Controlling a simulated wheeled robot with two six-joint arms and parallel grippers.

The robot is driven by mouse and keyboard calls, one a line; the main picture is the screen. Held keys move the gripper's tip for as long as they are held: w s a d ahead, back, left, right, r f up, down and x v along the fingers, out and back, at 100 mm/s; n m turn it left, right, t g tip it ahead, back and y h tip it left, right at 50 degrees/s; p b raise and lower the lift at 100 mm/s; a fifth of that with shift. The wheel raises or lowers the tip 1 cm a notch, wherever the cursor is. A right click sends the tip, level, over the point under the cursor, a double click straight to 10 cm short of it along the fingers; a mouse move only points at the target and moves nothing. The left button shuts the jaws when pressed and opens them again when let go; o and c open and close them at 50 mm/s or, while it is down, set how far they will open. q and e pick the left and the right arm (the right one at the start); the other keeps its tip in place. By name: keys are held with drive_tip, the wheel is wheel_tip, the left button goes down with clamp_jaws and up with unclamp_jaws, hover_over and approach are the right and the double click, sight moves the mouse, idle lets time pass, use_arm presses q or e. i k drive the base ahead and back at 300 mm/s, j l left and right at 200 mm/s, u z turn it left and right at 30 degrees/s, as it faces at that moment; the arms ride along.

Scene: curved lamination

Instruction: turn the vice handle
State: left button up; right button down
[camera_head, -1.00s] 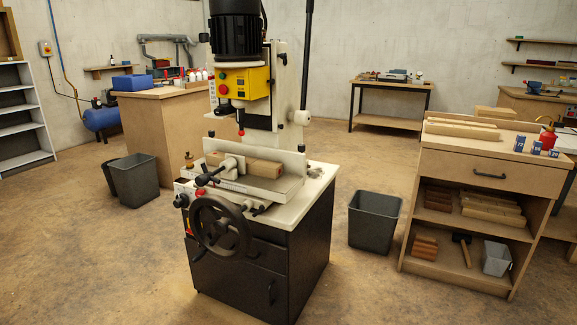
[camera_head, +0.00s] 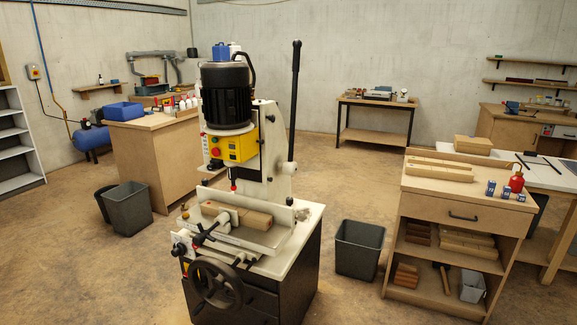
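The mortising machine stands in the middle of the view, with a black motor (camera_head: 226,97) on top and a yellow control box (camera_head: 233,146) below it. Its vice (camera_head: 245,232) has a wooden block (camera_head: 238,214) lying in it, against the white fence. A small black vice handle (camera_head: 201,238) sticks out at the front left of the vice. A large dark handwheel (camera_head: 215,284) is below it on the cabinet front. Neither of my grippers shows in the view.
A grey bin (camera_head: 358,249) stands right of the machine, another bin (camera_head: 127,208) to its left. A wooden cabinet (camera_head: 452,208) with boards on top stands at the right. A long black lever (camera_head: 294,100) rises from the machine. Floor between them is clear.

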sight(201, 237)
drive_tip(key=u, duration=0.4)
drive_tip(key=i+l+u, duration=0.65)
drive_tip(key=u, duration=0.15)
drive_tip(key=i+l+u, duration=0.15)
drive_tip(key=l+u, duration=0.25)
drive_tip(key=l, duration=0.15)
